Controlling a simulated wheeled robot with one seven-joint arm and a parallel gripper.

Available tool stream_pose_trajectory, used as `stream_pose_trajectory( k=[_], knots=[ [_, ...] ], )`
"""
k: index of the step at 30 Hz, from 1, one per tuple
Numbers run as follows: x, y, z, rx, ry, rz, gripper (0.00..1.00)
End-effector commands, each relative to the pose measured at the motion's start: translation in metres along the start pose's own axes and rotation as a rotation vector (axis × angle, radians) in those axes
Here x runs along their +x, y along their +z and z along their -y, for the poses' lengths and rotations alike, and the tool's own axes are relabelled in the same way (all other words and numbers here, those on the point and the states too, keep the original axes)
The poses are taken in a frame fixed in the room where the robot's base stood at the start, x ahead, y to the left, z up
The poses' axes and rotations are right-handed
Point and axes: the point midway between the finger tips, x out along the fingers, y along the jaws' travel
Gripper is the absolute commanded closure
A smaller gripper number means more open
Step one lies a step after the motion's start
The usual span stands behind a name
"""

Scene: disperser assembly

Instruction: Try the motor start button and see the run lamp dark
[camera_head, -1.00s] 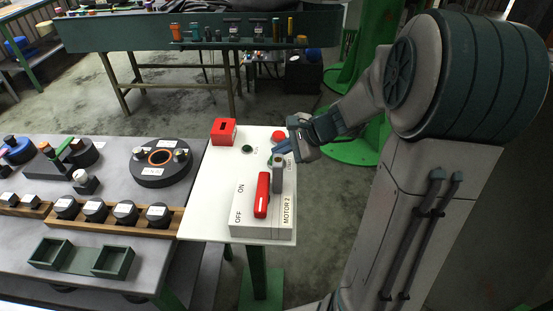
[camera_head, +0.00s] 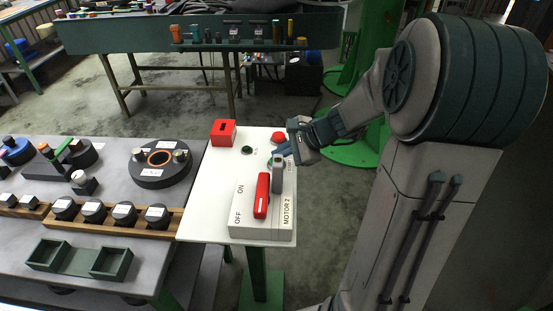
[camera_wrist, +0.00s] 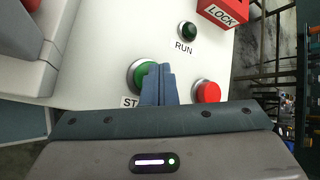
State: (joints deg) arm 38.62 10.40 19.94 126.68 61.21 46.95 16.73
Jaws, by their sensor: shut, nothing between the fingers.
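The green start button (camera_wrist: 139,73) sits in a metal ring on the white panel, its label partly hidden. My gripper (camera_wrist: 158,72) is shut and empty, with its fingertips over the right part of the button; I cannot tell whether they press it. In the head view my gripper (camera_head: 273,156) reaches over the panel from the right, at the start button. The run lamp (camera_wrist: 188,31), above the RUN label, is dark green with no glow. It also looks dark in the head view (camera_head: 247,150).
A red button (camera_wrist: 207,92) lies right of my fingers. A red LOCK box (camera_head: 223,132) stands at the panel's far left corner. The MOTOR 2 switch box (camera_head: 240,225) with its red handle (camera_head: 262,196) and a grey upright part (camera_head: 277,175) stands nearer. A grey workbench (camera_head: 110,185) is left.

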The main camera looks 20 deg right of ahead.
Motion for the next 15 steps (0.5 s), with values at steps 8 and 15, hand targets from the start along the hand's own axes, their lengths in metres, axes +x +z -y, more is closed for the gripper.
stream_pose_trajectory(
  k=[8,15],
  knots=[
    [0.0032,-0.0023,-0.0026,0.001,0.001,0.0,1.0],
    [0.0052,-0.0038,-0.0042,0.001,0.001,0.0,1.0]
  ],
)
